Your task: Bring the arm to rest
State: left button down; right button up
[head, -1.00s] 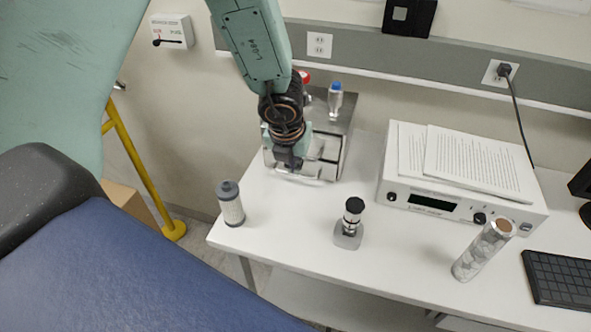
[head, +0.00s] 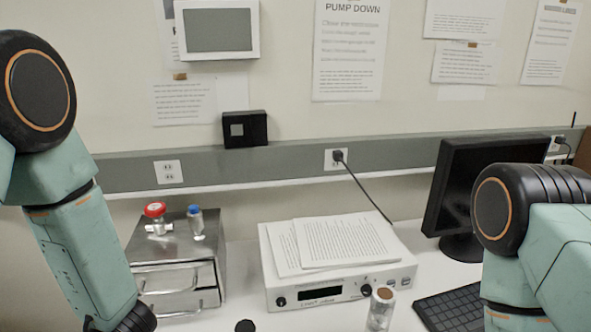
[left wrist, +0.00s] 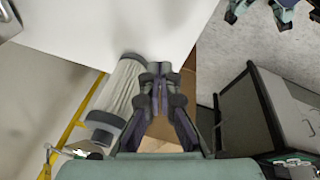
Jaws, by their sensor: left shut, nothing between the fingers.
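My left gripper (left wrist: 160,78) shows in the left wrist view with its fingers shut and nothing between them. It appears beside a ribbed white-and-grey cylinder (left wrist: 122,88) near the edge of the white table (left wrist: 130,28). I cannot tell the distance between them. In the head view my left arm (head: 75,235) comes down at the left, and its gripper is below the frame. My right arm (head: 540,240) is folded at the right, and its gripper is out of view.
A metal drawer box (head: 180,265) with red and blue valves, a white instrument (head: 330,285) under papers, a foil-wrapped tube (head: 381,310), a monitor (head: 470,190) and a keyboard (head: 455,308) stand on the table. A yellow rail (left wrist: 75,122) and dark cabinet (left wrist: 262,110) stand beyond its edge.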

pick_arm(q)
jog(key=s+d+f+m+h, duration=0.2)
jog(key=s+d+f+m, duration=0.2)
jog(key=s+m, duration=0.65)
jog(key=s+d+f+m+h, duration=0.1)
jog(key=s+d+f+m, duration=0.25)
jog(key=s+m, duration=0.65)
jog(key=w+f+m+b, duration=0.3)
jog(key=f+b, duration=2.2)
jog(key=shift+f, duration=0.2)
